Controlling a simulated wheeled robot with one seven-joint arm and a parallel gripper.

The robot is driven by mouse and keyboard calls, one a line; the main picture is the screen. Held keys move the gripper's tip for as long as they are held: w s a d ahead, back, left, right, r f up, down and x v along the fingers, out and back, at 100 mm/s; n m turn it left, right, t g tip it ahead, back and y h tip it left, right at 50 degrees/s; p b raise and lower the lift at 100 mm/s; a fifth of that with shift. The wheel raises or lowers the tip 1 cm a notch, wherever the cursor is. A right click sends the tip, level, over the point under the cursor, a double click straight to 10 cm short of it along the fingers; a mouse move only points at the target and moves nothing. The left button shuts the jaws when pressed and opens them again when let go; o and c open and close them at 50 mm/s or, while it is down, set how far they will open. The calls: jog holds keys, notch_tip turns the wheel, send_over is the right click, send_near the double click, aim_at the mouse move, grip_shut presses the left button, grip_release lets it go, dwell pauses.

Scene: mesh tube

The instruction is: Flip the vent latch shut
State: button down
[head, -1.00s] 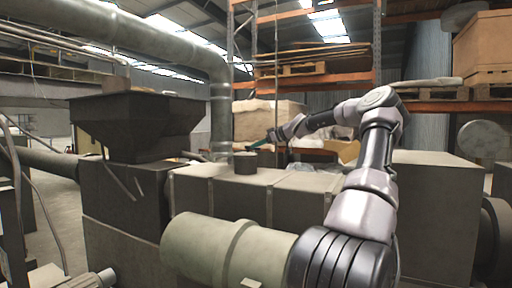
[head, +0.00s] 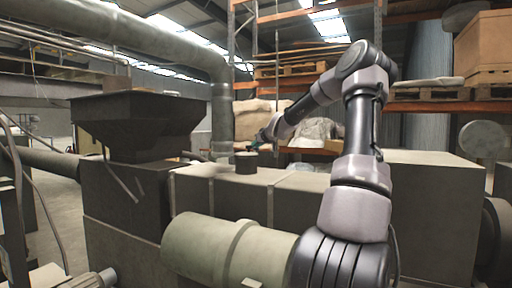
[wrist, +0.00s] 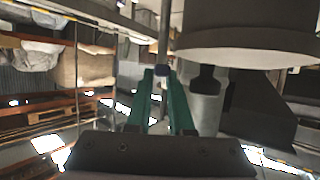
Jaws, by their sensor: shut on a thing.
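In the head view a short dark cylinder (head: 245,163), apparently the vent, stands on top of the long grey machine housing. My gripper (head: 256,142) is just above and behind it, small and partly hidden. In the wrist view, which is upside down, the green fingers (wrist: 160,78) close around the end of a thin grey upright bar (wrist: 164,35), apparently the vent latch. The bar's end is between the fingertips. The large round grey body (wrist: 250,38) is beside it on the right. A small black tab (wrist: 206,80) shows at its rim. I cannot tell the latch's angle.
A dark hopper (head: 137,120) stands left on the machine. A thick pipe (head: 180,50) runs overhead and down behind it. Orange shelving (head: 300,75) with pallets is at the back. A large grey block (head: 435,200) is at right.

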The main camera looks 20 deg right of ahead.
dwell(0.3)
jog(key=c, duration=0.8)
grip_release()
jog(key=shift+a, duration=0.1)
jog(key=shift+f, duration=0.1)
